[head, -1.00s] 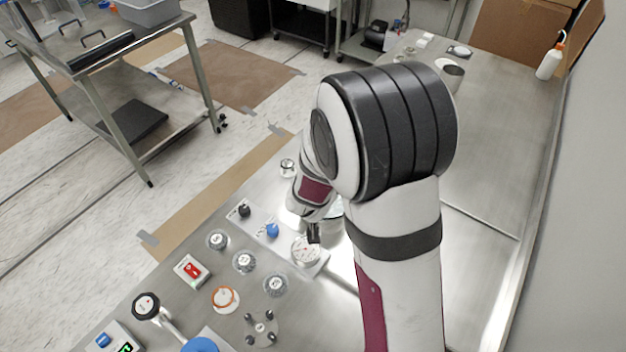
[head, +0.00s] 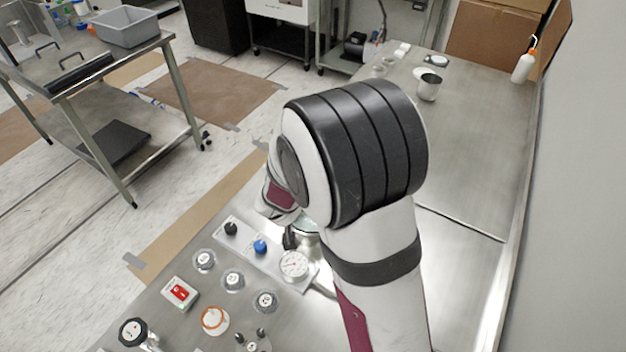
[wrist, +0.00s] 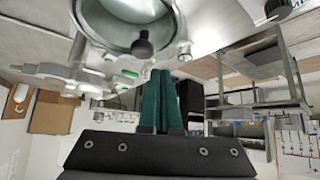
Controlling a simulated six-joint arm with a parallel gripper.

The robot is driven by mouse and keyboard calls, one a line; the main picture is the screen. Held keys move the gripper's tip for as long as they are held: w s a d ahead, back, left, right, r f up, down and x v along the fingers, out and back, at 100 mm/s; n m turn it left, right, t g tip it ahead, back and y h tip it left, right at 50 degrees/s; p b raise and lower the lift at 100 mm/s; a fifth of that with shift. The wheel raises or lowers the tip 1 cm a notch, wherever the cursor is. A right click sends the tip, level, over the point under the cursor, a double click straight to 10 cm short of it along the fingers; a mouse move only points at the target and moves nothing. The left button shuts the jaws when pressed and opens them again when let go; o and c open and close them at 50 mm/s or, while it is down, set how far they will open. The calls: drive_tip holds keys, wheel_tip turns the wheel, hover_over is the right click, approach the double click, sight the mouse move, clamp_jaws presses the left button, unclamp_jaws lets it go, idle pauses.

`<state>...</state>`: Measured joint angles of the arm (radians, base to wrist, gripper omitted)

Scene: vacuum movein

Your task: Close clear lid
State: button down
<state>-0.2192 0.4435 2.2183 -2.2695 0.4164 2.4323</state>
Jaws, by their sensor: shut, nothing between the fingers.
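A round chamber with a metal rim (wrist: 178,22) fills the top of the wrist view, cut off by the frame edge. A black knob (wrist: 143,46) stands at its edge. A pale, see-through round surface (wrist: 140,8) shows inside the rim; I cannot tell whether it is the clear lid or the chamber's inside. In the head view a small part of a pale round rim (head: 308,224) shows beside my arm, which hides the rest.
A black knob (head: 231,228) and a blue knob (head: 260,247) stand on a plate left of the gauge. Several clear-topped knobs, a red switch box (head: 180,292) and an orange-ringed dial (head: 214,319) stand nearer. A metal cup (head: 429,87) stands far back. The bench right of my arm is clear.

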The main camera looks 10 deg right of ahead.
drive_tip(key=s+d+r, duration=0.3)
drive_tip(key=d+r, duration=0.2)
drive_tip(key=r, duration=0.1)
drive_tip(key=w+a+f+n+y, duration=0.1)
drive_tip(key=a+f+n+y, duration=0.1)
drive_tip(key=n, duration=0.2)
drive_tip(key=w+a+f+n+g+y, duration=0.1)
drive_tip(key=w+a+f+n+y, duration=0.1)
drive_tip(key=n+y, duration=0.1)
drive_tip(key=w+a+f+n+g+y, duration=0.1)
drive_tip(key=w+a+f+n+y, duration=0.1)
drive_tip(key=n, duration=0.2)
drive_tip(key=shift+w+a+f+n+y, duration=0.15)
drive_tip(key=shift+w+f+n+y, duration=0.15)
drive_tip(key=shift+f+y, duration=0.1)
drive_tip(key=shift+s+d+f, duration=0.25)
drive_tip(key=shift+s+d, duration=0.55)
drive_tip(key=shift+d, duration=0.1)
drive_tip(key=shift+s+d+f, duration=0.1)
drive_tip(key=shift+s+d, duration=0.4)
drive_tip(key=shift+s, duration=0.05)
